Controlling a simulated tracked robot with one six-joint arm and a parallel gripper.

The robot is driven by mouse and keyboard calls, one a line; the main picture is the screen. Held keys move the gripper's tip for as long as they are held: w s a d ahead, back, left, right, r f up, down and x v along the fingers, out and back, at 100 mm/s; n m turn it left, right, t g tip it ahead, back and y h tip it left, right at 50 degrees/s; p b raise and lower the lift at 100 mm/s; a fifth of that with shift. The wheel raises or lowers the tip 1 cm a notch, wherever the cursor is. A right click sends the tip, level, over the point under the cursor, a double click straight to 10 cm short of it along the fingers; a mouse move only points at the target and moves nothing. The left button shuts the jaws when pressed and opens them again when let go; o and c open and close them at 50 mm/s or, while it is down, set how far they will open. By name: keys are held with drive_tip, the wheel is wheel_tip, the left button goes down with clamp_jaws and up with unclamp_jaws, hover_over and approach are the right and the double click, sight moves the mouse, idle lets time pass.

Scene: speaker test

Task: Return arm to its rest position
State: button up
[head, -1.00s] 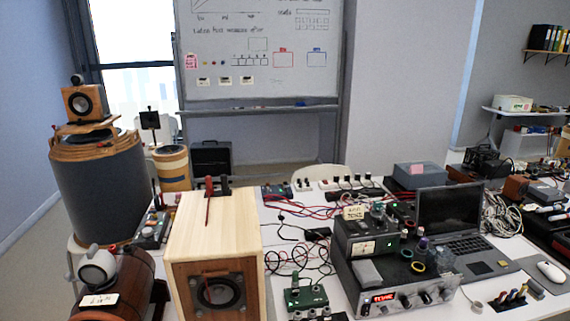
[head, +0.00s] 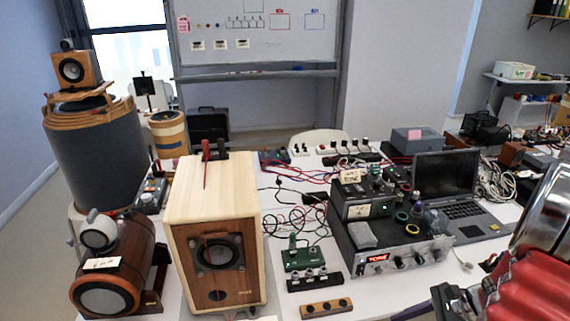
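Part of my arm (head: 525,275) shows large at the lower right edge of the head view, with a shiny metal section above a red ribbed one. It covers the right end of the workbench. No fingertips of my gripper can be made out in the head view, so its opening and anything in it are hidden.
A wooden speaker box (head: 212,215) stands on the bench, with a round-bodied wooden speaker (head: 128,262) to its left. A stack of electronics (head: 375,225) and an open laptop (head: 445,180) stand nearer my arm. Cables lie between them. A whiteboard (head: 255,45) stands behind.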

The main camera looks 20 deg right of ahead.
drive_tip(key=w+a+r+n+t+h, duration=0.1)
drive_tip(key=a+r+n+h, duration=0.6)
drive_tip(key=a+r+n, duration=1.6)
drive_tip(key=shift+a, duration=1.1)
drive_tip(key=shift+r, duration=0.1)
